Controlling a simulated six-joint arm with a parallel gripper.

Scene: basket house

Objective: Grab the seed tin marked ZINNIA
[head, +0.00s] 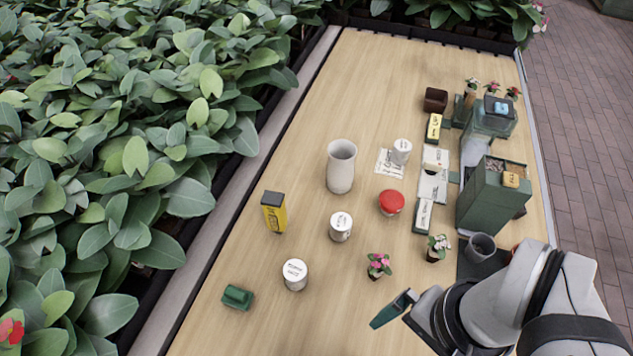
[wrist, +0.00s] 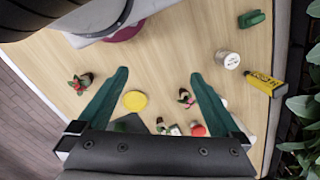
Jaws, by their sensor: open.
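Three white tins with printed lids stand upright on the wooden table: a front tin (head: 295,276), a middle tin (head: 340,228) and a far tin (head: 401,152) by a printed sheet. The lettering is too small for me to tell which reads ZINNIA. One white tin (wrist: 228,61) also shows in the wrist view, right of my fingers. My gripper (wrist: 159,75) is open, its two green fingers apart with nothing between them. In the head view my gripper (head: 391,309) is at the lower right, apart from the tins, with one finger partly hidden.
A yellow box (head: 274,214), green object (head: 237,297), beige vase (head: 341,167), red-lidded container (head: 391,203) and potted flowers (head: 379,265) stand around the tins. A yellow disc (wrist: 135,101) lies near my fingers.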

